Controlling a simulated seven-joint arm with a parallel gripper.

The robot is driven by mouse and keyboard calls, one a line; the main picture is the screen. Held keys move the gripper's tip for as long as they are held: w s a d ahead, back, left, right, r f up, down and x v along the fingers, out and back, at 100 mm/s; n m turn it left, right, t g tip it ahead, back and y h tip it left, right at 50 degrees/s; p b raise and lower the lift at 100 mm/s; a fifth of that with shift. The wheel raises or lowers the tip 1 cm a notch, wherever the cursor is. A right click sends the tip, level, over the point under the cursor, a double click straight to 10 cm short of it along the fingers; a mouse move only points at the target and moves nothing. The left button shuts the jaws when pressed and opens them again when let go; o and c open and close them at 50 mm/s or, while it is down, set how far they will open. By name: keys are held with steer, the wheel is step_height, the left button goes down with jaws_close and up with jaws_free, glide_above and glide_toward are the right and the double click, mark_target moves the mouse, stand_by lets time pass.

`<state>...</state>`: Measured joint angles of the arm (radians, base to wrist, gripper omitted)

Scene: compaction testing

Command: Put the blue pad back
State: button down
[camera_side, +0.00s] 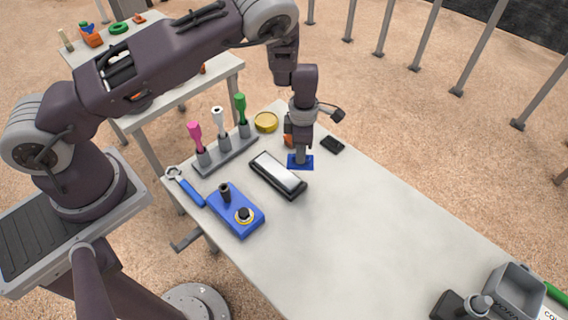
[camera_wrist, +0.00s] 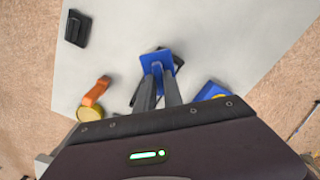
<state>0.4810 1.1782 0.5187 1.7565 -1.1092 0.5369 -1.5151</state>
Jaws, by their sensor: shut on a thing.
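The blue pad (camera_side: 293,164) is a small flat rectangle at the tips of my gripper (camera_side: 301,156), over the far part of the table. My gripper is shut on it. In the wrist view, the two fingers come together on the blue pad (camera_wrist: 152,57). I cannot tell whether the pad touches the table or hangs just above it. A black tray with a shiny pale top (camera_side: 278,174) lies to the pad's left and nearer the camera. In the wrist view, it is mostly hidden behind the pad and fingers.
A rack (camera_side: 226,154) with pink, white and green handled tools, a yellow disc (camera_side: 266,122), a blue control box (camera_side: 236,210) and a blue wrench (camera_side: 186,187) surround the tray. A small black object (camera_side: 332,144) lies right of the gripper. The table's middle is clear.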

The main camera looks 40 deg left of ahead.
steer(key=w+a+f+m, duration=0.1)
steer(key=w+f+m, duration=0.2)
steer(key=w+m, duration=0.5)
steer(key=shift+w, duration=1.25)
steer(key=shift+a, duration=0.1)
steer(key=shift+f, duration=3.95)
steer(key=c, duration=2)
jaws_free()
steer(key=shift+o, duration=1.2)
steer(key=shift+o, duration=0.2)
